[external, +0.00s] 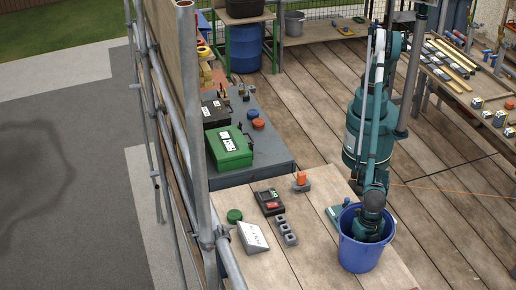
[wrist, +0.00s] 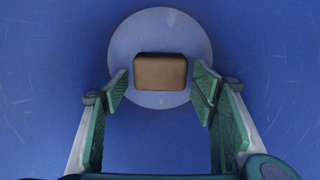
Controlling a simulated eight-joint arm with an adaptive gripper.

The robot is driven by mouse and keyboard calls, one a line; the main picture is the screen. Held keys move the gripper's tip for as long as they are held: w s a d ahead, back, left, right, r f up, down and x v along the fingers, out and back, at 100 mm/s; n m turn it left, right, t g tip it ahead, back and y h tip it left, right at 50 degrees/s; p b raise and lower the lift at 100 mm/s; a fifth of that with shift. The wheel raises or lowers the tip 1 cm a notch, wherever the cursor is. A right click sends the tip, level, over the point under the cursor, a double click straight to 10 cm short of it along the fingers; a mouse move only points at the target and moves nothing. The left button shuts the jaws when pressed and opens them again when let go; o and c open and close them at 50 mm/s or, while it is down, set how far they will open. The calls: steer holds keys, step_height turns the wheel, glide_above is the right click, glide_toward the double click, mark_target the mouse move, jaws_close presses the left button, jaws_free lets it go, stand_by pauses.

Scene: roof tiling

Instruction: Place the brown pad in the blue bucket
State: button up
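The blue bucket (external: 360,251) stands at the right end of the wooden bench in the external view. My arm reaches down into it, and its wall hides my gripper there. In the wrist view I look down inside the bucket (wrist: 40,60). The brown pad (wrist: 160,71) lies on the round bucket floor, near its middle. My gripper (wrist: 160,86) is open, with its green fingers spread to both sides below the pad in the picture. The fingers appear apart from the pad and hold nothing.
The bench also holds a black and red device (external: 270,202), a white wedge-shaped box (external: 252,237), a grey block row (external: 285,230), an orange item (external: 301,180) and a green round item (external: 234,215). A green toolbox (external: 229,148) sits behind. Scaffold poles stand left.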

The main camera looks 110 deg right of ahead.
steer(key=shift+r, duration=0.15)
step_height(320, 180, up, 12)
steer(key=p, duration=0.1)
stand_by(0.8)
stand_by(0.6)
steer(key=shift+r, duration=0.1)
